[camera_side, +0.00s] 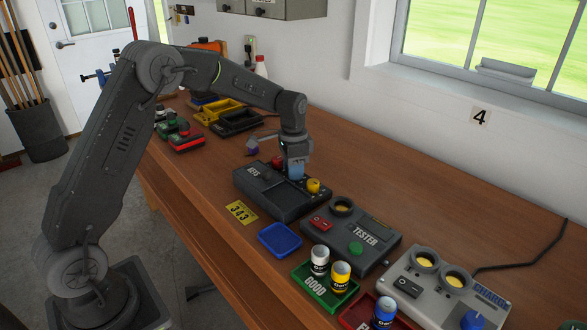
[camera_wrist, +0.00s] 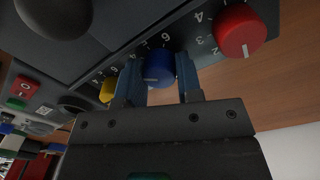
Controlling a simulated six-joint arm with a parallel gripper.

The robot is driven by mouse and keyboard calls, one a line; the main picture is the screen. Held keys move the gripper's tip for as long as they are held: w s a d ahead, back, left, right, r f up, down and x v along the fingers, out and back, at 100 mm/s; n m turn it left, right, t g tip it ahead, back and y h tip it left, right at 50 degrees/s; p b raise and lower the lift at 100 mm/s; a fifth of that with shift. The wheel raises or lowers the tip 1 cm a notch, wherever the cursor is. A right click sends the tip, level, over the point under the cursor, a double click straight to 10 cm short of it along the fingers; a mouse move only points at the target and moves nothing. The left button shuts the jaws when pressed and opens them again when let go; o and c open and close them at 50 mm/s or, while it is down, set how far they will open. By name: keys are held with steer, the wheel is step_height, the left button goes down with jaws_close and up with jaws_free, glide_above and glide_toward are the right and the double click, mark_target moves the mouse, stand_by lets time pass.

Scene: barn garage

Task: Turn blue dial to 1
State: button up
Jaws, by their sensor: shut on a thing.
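The blue dial (camera_wrist: 158,66) sits on the dark keys box (camera_side: 262,195), between the red dial (camera_wrist: 240,32) and the yellow dial (camera_wrist: 108,90). My gripper (camera_wrist: 160,78) has its two blue fingers on either side of the blue dial, shut on it. A white pointer line shows on the blue dial, with a 6 printed near it; the other numbers around this dial are partly hidden by the fingers. In the side view my gripper (camera_side: 296,170) reaches down onto the box and hides most of the blue dial. The yellow dial also shows in the side view (camera_side: 313,186).
A tester box (camera_side: 350,235), a blue tray (camera_side: 280,240), a green tray (camera_side: 318,292) with two cans and a charger box (camera_side: 440,290) stand towards the front. Yellow and black bins (camera_side: 238,122) stand behind. A yellow card marked 343 (camera_side: 241,212) lies beside the keys box.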

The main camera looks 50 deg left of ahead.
steer(key=n, duration=1.2)
steer(key=shift+n, duration=0.3)
steer(key=n, duration=0.6)
steer(key=shift+d+t, duration=0.1)
steer(key=shift+t, duration=0.2)
steer(key=n, duration=0.6)
steer(key=shift+n, duration=0.3)
steer(key=o, duration=0.7)
steer(key=shift+c, duration=0.2)
steer(key=shift+r, duration=0.1)
